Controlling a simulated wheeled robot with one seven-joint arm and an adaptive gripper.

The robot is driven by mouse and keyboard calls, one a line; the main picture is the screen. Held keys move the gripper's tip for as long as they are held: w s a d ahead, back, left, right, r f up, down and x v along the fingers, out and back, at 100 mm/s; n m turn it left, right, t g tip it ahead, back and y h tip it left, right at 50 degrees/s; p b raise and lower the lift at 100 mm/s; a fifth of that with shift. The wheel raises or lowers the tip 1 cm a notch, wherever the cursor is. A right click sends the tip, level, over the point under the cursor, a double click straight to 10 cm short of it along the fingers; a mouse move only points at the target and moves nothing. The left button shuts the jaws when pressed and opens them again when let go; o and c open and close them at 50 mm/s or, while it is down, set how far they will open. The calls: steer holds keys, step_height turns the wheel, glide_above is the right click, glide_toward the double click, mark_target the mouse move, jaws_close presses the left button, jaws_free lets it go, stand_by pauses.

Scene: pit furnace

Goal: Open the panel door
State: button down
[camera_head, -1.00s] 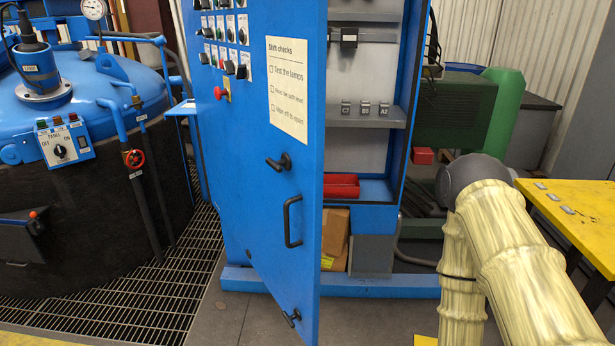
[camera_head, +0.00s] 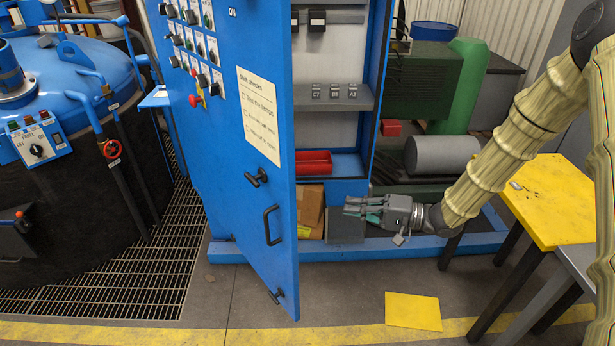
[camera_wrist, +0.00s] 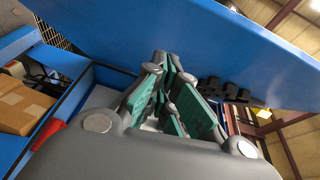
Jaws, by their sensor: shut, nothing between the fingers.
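The blue panel door (camera_head: 225,160) stands swung open, hinged on the left of the blue cabinet. Its outer face carries rows of buttons, a checklist sheet (camera_head: 258,116), a black D-shaped pull handle (camera_head: 271,225) and two black latches, upper (camera_head: 256,178) and lower (camera_head: 277,296). My gripper (camera_head: 352,208) is to the right of the door's free edge, in front of the cabinet's lower right, apart from the handle. It is shut and empty. In the wrist view, my gripper (camera_wrist: 170,85) points toward the blue door's (camera_wrist: 210,40) inner side.
Inside the cabinet are a red bin (camera_head: 313,162), a shelf with small labelled blocks (camera_head: 334,92) and a cardboard box (camera_head: 310,208) below. A yellow table (camera_head: 553,205) stands right. The blue furnace (camera_head: 70,100) is left. Floor before the door is clear.

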step_height(320, 180, up, 6)
steer(key=d+n+g+y+p, duration=0.1)
steer(key=g, duration=0.1)
steer(key=s+a+p, duration=0.1)
steer(key=a+p, duration=0.4)
steer(key=a, duration=0.7)
steer(key=shift+a+r+p, duration=0.15)
steer(key=shift+a+p, duration=0.25)
steer(key=shift+s, duration=0.15)
